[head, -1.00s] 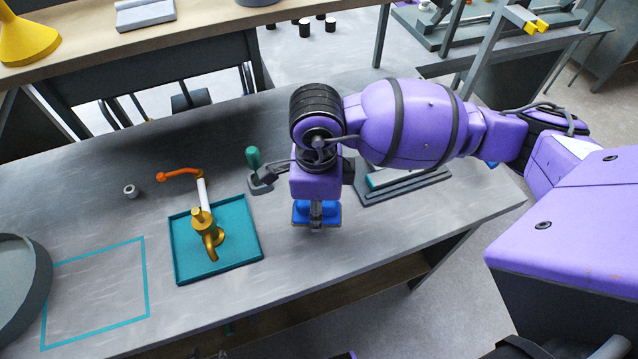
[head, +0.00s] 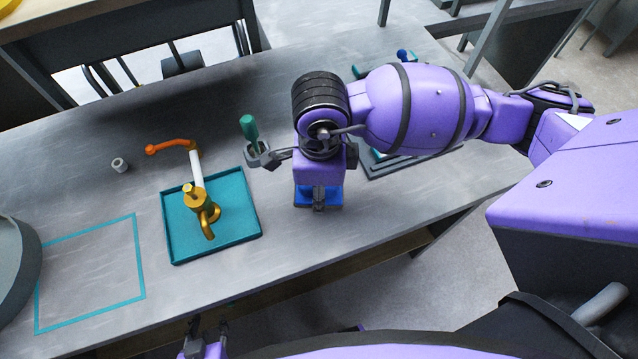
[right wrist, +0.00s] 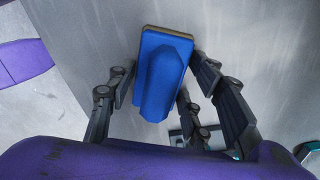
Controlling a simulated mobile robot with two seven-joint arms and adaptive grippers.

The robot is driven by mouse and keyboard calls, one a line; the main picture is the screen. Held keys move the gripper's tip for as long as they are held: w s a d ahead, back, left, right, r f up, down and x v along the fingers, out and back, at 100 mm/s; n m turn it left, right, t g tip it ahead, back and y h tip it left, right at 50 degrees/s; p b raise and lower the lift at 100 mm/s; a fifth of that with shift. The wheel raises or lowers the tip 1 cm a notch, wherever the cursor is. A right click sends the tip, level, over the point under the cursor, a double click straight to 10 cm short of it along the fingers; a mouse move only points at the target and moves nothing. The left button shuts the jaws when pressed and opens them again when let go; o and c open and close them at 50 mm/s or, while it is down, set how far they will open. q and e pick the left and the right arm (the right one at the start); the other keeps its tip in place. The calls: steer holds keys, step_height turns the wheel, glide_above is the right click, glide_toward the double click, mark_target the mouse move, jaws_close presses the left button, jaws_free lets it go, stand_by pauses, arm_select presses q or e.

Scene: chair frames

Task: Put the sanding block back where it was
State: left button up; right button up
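The sanding block (head: 334,196) is blue. In the right wrist view the sanding block (right wrist: 165,75) shows a rounded blue grip and a thin tan edge. The fingers of my right gripper (right wrist: 163,62) close in on both its sides, with little gap to be seen. In the head view my right gripper (head: 318,197) is mostly hidden under its purple wrist. I cannot tell whether the block touches the grey bench (head: 270,280) or hangs just above it. My left gripper (head: 207,328) is at the bottom edge, partly cut off, its fingers apart and empty.
A teal outline (head: 137,260) on the bench is empty. A round grey container (head: 20,270) stands far left.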

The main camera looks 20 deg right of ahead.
steer(key=shift+o, duration=1)
steer(key=shift+r, duration=0.15)
step_height(320, 180, up, 12)
steer(key=shift+r+p, duration=0.15)
steer(key=shift+p, duration=0.3)
